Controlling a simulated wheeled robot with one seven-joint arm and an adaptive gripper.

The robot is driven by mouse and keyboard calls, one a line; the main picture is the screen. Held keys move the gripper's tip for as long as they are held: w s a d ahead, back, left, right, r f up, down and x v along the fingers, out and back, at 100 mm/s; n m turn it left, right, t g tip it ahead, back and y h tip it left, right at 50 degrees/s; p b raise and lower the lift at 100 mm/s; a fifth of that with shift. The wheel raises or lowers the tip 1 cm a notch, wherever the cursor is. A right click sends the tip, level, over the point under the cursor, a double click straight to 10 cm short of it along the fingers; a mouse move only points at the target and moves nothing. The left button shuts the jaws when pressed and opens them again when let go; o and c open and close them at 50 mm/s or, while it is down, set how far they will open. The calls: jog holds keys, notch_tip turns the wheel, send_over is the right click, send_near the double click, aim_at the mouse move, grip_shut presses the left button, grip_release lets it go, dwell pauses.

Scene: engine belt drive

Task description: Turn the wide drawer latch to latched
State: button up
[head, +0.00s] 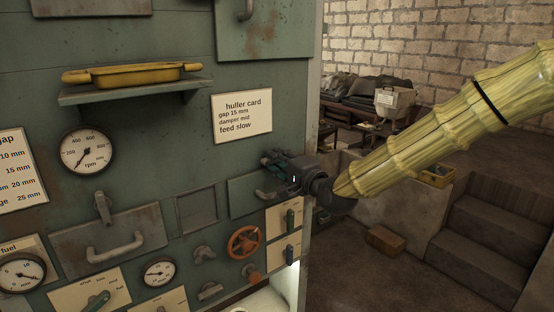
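The wide drawer (75,240) is at the lower left of the green cabinet, its front flush as far as I can tell. It has a curved grey pull handle (115,250). A grey latch lever (103,208) stands roughly upright at the drawer's top edge. My gripper (270,160) is well to the right of that latch, in front of a smaller drawer front (238,197) with its own handle (268,193). My gripper covers part of that smaller front, and any latch there is hidden. Its fingers are dark and small, so their opening is unclear.
A shelf (135,92) with a yellow tray (130,75) juts out above the rpm gauge (87,150). An orange handwheel (243,242), levers and gauges protrude below. Stone steps (480,240) and a wooden box (385,240) lie to the right.

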grip_shut()
jog(key=shift+f+n+b, duration=0.15)
jog(key=shift+n+b, duration=0.35)
jog(key=shift+b, duration=0.45)
jog(key=n+b, duration=0.7)
jog(key=b, duration=0.2)
jog(key=shift+f+n+b, duration=0.1)
jog(key=shift+n+b, duration=0.2)
jog(key=shift+b, duration=0.1)
jog(key=n+b, duration=0.6)
jog(key=shift+r+n+b, duration=0.2)
jog(key=shift+n+b, duration=0.4)
jog(key=shift+n, duration=0.2)
jog(key=shift+r+n+b, duration=0.15)
jog(key=shift+n+b, duration=0.45)
jog(key=shift+n, duration=0.2)
jog(key=shift+r, duration=0.1)
